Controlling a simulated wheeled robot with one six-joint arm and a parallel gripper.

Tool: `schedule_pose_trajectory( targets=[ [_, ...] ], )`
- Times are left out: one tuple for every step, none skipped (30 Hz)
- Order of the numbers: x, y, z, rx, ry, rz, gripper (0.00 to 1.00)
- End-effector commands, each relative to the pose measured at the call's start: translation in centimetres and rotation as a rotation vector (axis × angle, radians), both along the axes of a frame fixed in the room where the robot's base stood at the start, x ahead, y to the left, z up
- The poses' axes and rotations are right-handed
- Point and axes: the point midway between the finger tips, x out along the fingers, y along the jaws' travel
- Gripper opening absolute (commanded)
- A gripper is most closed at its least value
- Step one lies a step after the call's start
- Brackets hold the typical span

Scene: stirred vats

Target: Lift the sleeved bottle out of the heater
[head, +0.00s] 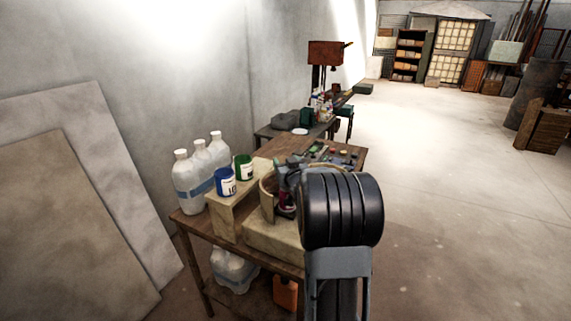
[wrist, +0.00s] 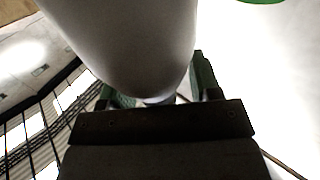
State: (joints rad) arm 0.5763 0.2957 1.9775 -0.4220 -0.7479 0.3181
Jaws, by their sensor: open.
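A tan, curved open-sided housing (head: 267,196), which looks like the heater, stands on the table beside my gripper in the head view. My gripper (head: 286,190) is at its right side, and my arm hides much of what is there. Small dark and red parts show at the gripper, too small to tell apart. In the wrist view a large smooth pale-grey rounded body (wrist: 130,45) fills the upper middle, very close. My open gripper's (wrist: 160,88) green-padded fingers show to either side of its lower end. I cannot tell whether they touch it, or whether it is the sleeved bottle.
A blue cup (head: 226,182) and a green cup (head: 243,168) stand on a tan block (head: 226,215). Small items lie on the far end of the wooden table (head: 350,172). Open floor (head: 450,190) lies at right.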

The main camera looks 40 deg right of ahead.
Motion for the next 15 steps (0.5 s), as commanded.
schedule_pose_trajectory(
  targets=[
    [0.00, 0.01, -0.01, 0.000, 0.000, 0.000, 0.57],
    [0.00, 0.01, -0.01, 0.000, 0.000, 0.000, 0.57],
    [-0.01, 0.01, -0.01, 0.000, 0.000, 0.000, 0.57],
    [-0.01, 0.01, -0.01, 0.000, 0.000, 0.000, 0.56],
    [-0.01, 0.01, -0.01, 0.000, 0.000, 0.000, 0.54],
    [-0.01, 0.01, -0.01, 0.000, 0.000, 0.000, 0.50],
    [-0.02, 0.02, -0.01, 0.000, 0.000, 0.000, 0.47],
    [-0.02, 0.02, -0.01, 0.000, 0.000, 0.000, 0.44],
    [-0.02, 0.02, -0.01, 0.000, 0.000, 0.000, 0.40],
    [-0.02, 0.02, -0.01, 0.000, 0.000, 0.000, 0.37],
    [-0.02, 0.02, -0.01, 0.000, 0.000, 0.000, 0.34],
    [-0.02, 0.01, -0.01, 0.000, 0.000, 0.000, 0.31],
    [-0.03, 0.01, -0.01, 0.000, 0.000, 0.000, 0.28],
    [-0.03, 0.01, 0.00, 0.000, 0.000, 0.000, 0.25],
    [-0.03, 0.01, -0.01, 0.000, 0.000, 0.000, 0.21]
  ],
)
